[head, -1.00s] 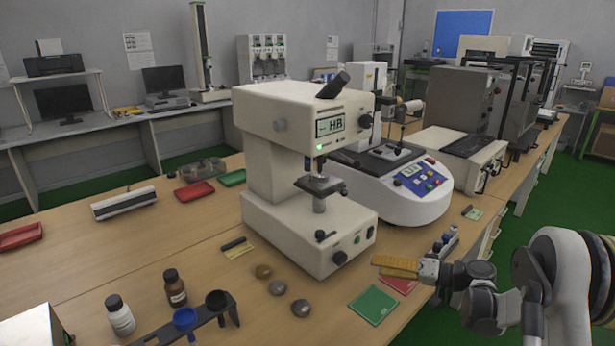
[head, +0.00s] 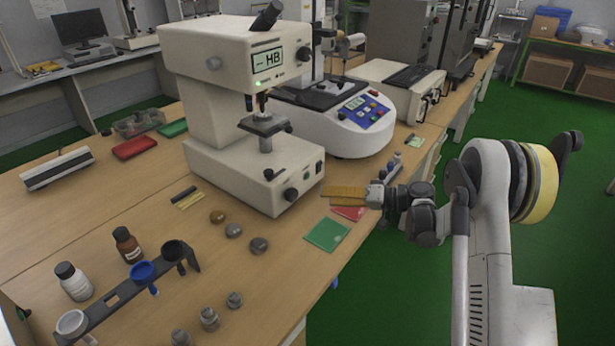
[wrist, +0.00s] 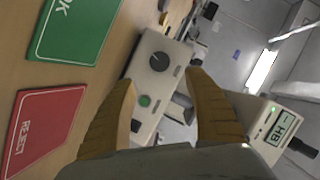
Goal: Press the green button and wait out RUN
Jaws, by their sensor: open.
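The hardness tester (head: 228,95) is a cream machine on the bench, its display (head: 268,61) reading "HB" with a small green light below. Its green button (wrist: 144,101) shows in the wrist view on the base's front panel, beside a black knob (wrist: 159,61); in the head view the button (head: 306,177) is small and dark. My gripper (head: 335,195) is over the bench's right edge, in front of and right of the tester's base. In the wrist view its yellow fingers (wrist: 160,88) are apart and empty, with the button between them, beyond the tips. No contact shows.
A green "OK" card (head: 327,235) and a red "REJECT" card (head: 350,213) lie on the bench near my gripper. Round metal samples (head: 234,230) lie left of the cards. A rack (head: 112,300) and bottles stand at front left.

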